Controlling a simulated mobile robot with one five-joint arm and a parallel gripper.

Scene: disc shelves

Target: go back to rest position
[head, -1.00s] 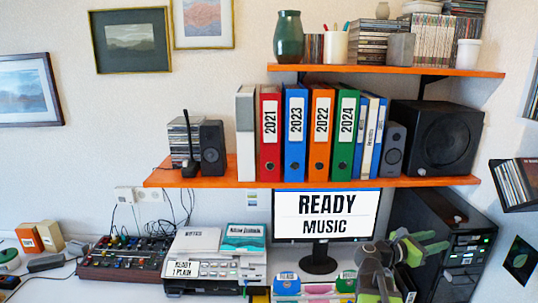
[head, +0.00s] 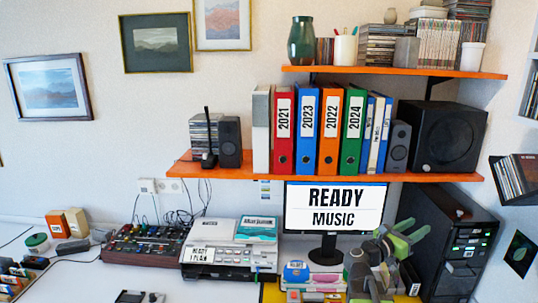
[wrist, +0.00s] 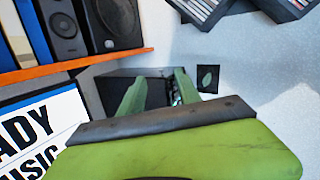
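My gripper (head: 413,233) shows in the head view at the lower right, in front of the black computer tower (head: 462,245) and right of the monitor (head: 334,207). Its two green fingers are spread apart with nothing between them. In the wrist view my gripper (wrist: 157,92) also points its parted fingers towards the dark tower and the pale wall. The monitor reads "READY MUSIC".
An orange shelf (head: 440,178) carries binders and speakers above the desk. A higher orange shelf (head: 400,72) holds discs and a green vase. A printer (head: 225,262) and a mixer (head: 145,247) stand on the desk. A disc rack (head: 515,180) hangs at the right wall.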

